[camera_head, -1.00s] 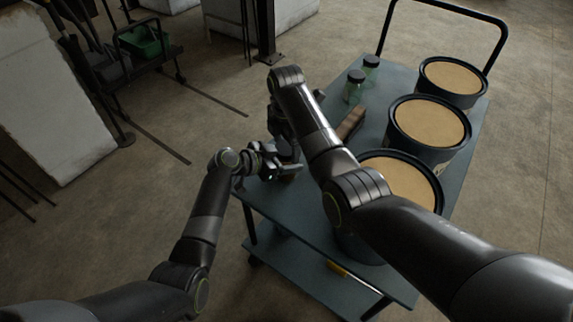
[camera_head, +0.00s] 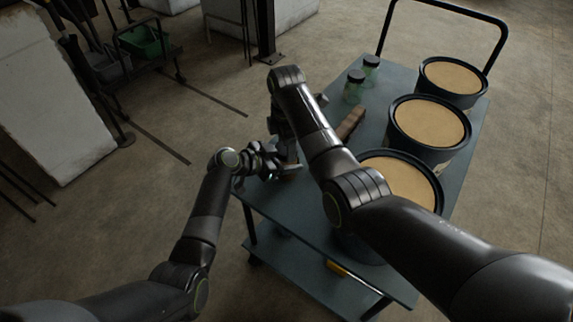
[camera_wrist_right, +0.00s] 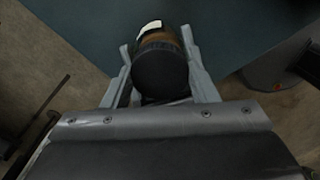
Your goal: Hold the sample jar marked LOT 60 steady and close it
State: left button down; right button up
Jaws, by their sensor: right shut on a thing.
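In the right wrist view, a jar (camera_wrist_right: 178,36) with brownish contents and a pale label shows under a round dark lid (camera_wrist_right: 160,70). The label's writing cannot be read. My right gripper (camera_wrist_right: 164,55) is shut on the lid, with one finger on each side. In the head view my right gripper (camera_head: 284,150) hangs over the cart's near left edge, and the jar is almost wholly hidden. My left gripper (camera_head: 262,164) reaches in from the left at the same spot, just below the right one. Its fingertips and their grip on the jar cannot be made out.
The cart top (camera_head: 300,208) holds several dark tubs, including a middle one (camera_head: 428,120), on its right side. Two greenish jars, one at the front (camera_head: 354,86) and one behind (camera_head: 371,70), stand at the back left. A brown block (camera_head: 350,123) lies between.

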jog(key=m, duration=0.4)
jog(key=o, duration=1.1)
jog(key=shift+c, duration=0.2)
jog(key=shift+r, duration=2.3)
jog(key=shift+c, duration=0.2)
jog(key=r+n, duration=0.1)
jog(key=n, duration=0.2)
jog(key=shift+r, duration=0.35)
jog(key=r+n, duration=0.1)
jog(key=n, duration=0.2)
jog(key=shift+r+n, duration=0.3)
jog(key=shift+r, duration=0.05)
